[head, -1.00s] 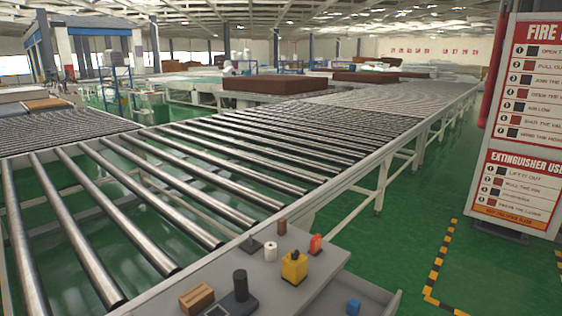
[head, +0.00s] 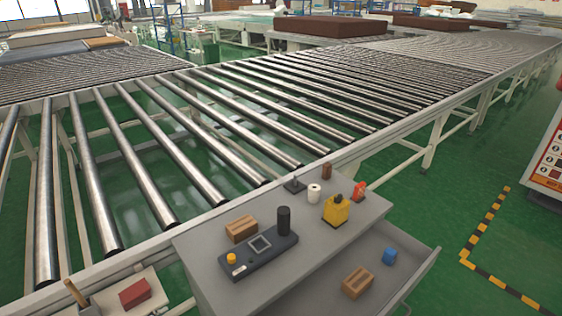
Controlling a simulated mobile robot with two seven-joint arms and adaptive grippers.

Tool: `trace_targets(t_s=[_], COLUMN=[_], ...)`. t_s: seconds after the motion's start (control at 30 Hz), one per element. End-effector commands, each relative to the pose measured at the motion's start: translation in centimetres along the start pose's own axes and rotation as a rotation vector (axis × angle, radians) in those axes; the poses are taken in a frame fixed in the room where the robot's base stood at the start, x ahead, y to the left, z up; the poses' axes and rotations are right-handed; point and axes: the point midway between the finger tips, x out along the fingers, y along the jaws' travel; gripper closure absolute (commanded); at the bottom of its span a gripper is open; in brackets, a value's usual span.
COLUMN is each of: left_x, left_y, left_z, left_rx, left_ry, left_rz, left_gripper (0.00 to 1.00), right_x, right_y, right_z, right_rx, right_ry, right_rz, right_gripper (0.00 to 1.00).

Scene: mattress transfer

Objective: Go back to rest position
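No gripper or arm of mine shows in the head view. The roller conveyor (head: 140,165) runs from the left foreground to the back right, and its near rollers are bare. Brown mattresses (head: 318,25) lie on the line at the back. A grey cabinet (head: 215,275) stands against the conveyor's near side with small items on top.
The cabinet top carries a yellow object (head: 336,209), a white roll (head: 314,193), a wooden block (head: 241,229) and a dark control box (head: 258,256). A red box (head: 134,293) lies at lower left. Green floor (head: 480,215) with striped tape (head: 487,222) is open at right, near a sign board (head: 550,160).

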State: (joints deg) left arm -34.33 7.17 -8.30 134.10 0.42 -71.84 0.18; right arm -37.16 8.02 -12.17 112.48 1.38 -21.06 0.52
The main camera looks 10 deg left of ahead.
Motion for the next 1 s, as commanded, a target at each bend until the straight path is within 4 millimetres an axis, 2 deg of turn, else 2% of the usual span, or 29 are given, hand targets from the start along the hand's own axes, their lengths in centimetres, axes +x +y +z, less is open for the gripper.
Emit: trace_targets(t_s=[0.17,0.3,0.4,0.5,0.7,1.0], left_x=[2.0,3.5,4.0,4.2,4.2,4.2], left_y=[3.9,8.1,10.5,12.1,13.2,13.2], left_z=[-1.1,-2.0,-2.3,-2.5,-2.7,-2.8], left_rx=[-0.078,-0.184,-0.265,-0.329,-0.391,-0.394], left_ry=[0.103,0.215,0.287,0.34,0.39,0.393], left_rz=[0.069,0.141,0.184,0.212,0.234,0.234], left_gripper=[0.21,0.21,0.21,0.21,0.21,0.21], right_x=[0.0,0.0,0.0,0.0,0.0,0.0], right_y=[0.0,0.0,0.0,0.0,0.0,0.0], right_z=[0.0,0.0,0.0,0.0,0.0,0.1], right_rx=[0.0,0.0,0.0,0.0,0.0,0.0], right_ry=[0.0,0.0,0.0,0.0,-0.001,-0.001], right_rz=[0.0,0.0,0.0,0.0,0.0,0.0], right_gripper=[0.6,0.6,0.6,0.6,0.6,0.6])
